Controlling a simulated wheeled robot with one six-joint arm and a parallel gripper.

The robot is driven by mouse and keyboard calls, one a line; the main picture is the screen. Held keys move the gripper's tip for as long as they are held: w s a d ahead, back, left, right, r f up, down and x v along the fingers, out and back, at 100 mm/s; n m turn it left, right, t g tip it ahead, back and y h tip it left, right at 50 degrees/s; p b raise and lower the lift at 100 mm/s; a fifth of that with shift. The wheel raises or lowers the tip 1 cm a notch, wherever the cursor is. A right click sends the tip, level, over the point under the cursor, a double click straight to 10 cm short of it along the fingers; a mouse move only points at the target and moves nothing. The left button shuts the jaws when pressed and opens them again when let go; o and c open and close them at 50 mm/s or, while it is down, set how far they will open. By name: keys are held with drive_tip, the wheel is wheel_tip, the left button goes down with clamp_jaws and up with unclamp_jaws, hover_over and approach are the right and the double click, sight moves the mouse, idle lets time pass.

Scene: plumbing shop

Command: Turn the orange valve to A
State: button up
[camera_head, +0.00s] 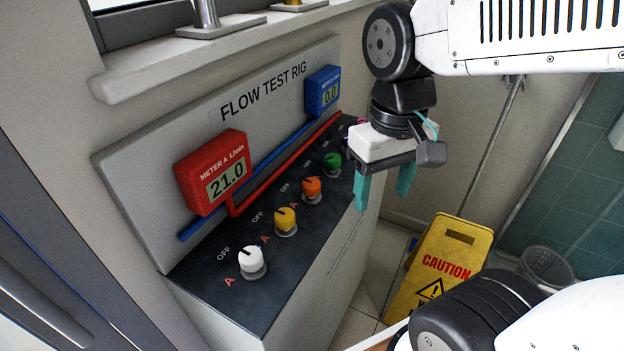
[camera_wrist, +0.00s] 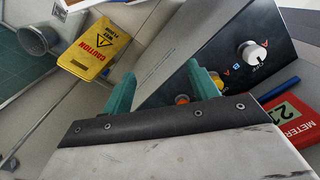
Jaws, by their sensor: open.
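The orange valve (camera_head: 312,188) stands on the dark sloping panel (camera_head: 215,273) of the flow test rig, between the yellow and green valves. Its dark mark seems to face the upper left, towards the OFF lettering; its exact setting is too small to tell. In the wrist view an orange knob (camera_wrist: 182,99) shows partly, mostly hidden behind my gripper. My gripper (camera_head: 383,202) is open and empty, fingers pointing down, to the right of the orange valve and apart from it. Its teal fingers (camera_wrist: 163,78) also show in the wrist view. Red meter A (camera_head: 212,172) reads 21.0.
The white valve (camera_head: 253,264), yellow valve (camera_head: 286,222) and green valve (camera_head: 332,164) share the panel. Blue meter B (camera_head: 323,91) reads 0.0. A yellow caution sign (camera_head: 440,262) and a grey bin (camera_head: 545,268) stand right of the rig. Space above the panel's near end is clear.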

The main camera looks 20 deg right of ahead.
drive_tip(key=w+a+f+m, duration=0.1)
drive_tip(key=w+f+m, duration=0.15)
drive_tip(key=w, duration=0.45)
drive_tip(key=w+a+f+m, duration=0.1)
drive_tip(key=w+f, duration=0.2)
drive_tip(key=w, duration=0.5)
drive_tip(key=m, duration=0.1)
hover_over(312, 182)
drive_tip(key=shift+s+r, duration=0.1)
drive_tip(key=shift+r, duration=0.1)
drive_tip(key=shift+m, duration=0.45)
wheel_tip(312, 182, down, 8)
drive_tip(key=shift+r, duration=0.2)
drive_tip(key=c, duration=1)
